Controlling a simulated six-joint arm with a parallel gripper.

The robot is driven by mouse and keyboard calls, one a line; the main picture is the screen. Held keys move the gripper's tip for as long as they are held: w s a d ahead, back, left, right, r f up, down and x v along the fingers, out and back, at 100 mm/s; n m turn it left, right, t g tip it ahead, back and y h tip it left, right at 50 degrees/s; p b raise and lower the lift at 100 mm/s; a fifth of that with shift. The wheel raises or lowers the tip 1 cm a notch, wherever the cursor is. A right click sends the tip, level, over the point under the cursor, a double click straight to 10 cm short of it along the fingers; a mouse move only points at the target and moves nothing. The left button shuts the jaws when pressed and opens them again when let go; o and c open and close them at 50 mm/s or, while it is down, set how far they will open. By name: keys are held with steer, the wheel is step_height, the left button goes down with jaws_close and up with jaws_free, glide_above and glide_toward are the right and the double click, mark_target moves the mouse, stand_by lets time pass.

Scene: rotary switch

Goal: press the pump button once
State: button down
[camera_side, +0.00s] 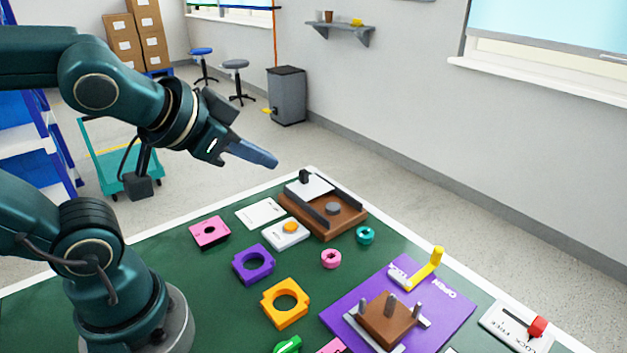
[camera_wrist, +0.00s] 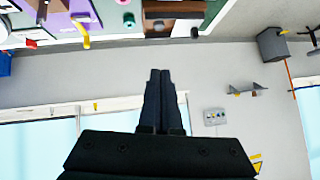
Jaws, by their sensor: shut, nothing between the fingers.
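A small white box with an orange round button (camera_side: 290,227) on top sits on the green table (camera_side: 215,272), in front of the brown tray; it is the likely pump button, though I can read no label on it. My gripper (camera_side: 272,161) is shut and empty. It is held high above the far left part of the table, well apart from the button, fingers pointing right and slightly down in the side view. In the wrist view my shut fingers (camera_wrist: 160,75) point at the table's edge and the wall; I cannot make out the button there.
Close around the box are a brown tray (camera_side: 350,222) with dark rails, a white card (camera_side: 260,213), a purple ring block (camera_side: 253,264) and a pink ring (camera_side: 331,259). A purple board with a yellow lever (camera_side: 428,267) lies nearer. The air around my gripper is clear.

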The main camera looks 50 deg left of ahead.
steer(key=w+a+r+m+t+y, duration=0.1)
steer(key=w+a+r+m+t, duration=0.25)
steer(key=w+r, duration=0.3)
steer(key=m+g+h, duration=0.5)
steer(key=m+h, duration=0.2)
steer(key=m, duration=0.3)
glide_above(285, 225)
step_height(285, 225, down, 14)
steer(key=shift+a+f, duration=0.1)
steer(key=shift+f, duration=0.1)
steer(key=shift+f, duration=4.4)
steer(key=shift+f, duration=0.1)
